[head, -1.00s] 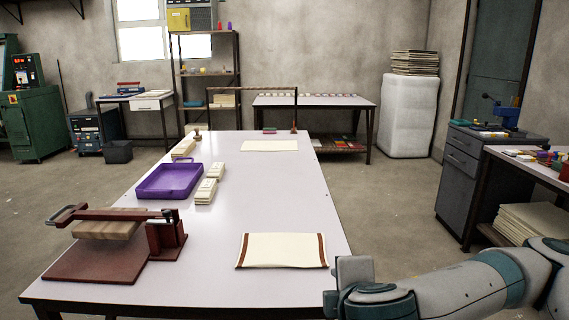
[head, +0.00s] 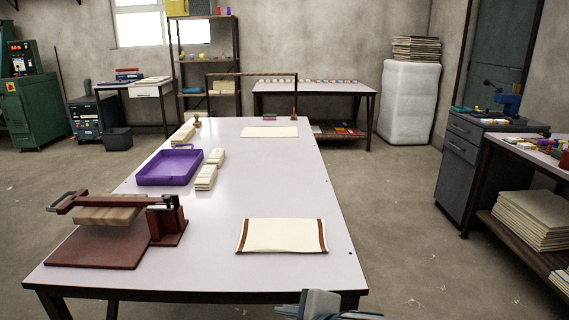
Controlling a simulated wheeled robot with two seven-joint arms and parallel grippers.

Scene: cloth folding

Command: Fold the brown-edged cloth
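The brown-edged cloth (head: 282,236) lies on the near right part of the long white table (head: 215,268). It is cream with a brown band along its left and right edges, and it looks roughly flat. A grey and teal piece of one of my arms shows at the bottom edge, in front of the table's near edge and apart from the cloth. Its fingertips cannot be made out. My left gripper is out of view.
A dark red press (head: 108,245) stands at the near left of the table. A purple tray (head: 170,168) and stacks of cream blocks (head: 206,177) lie farther back. Another cream sheet (head: 269,132) lies at the far end. The tabletop around the cloth is clear.

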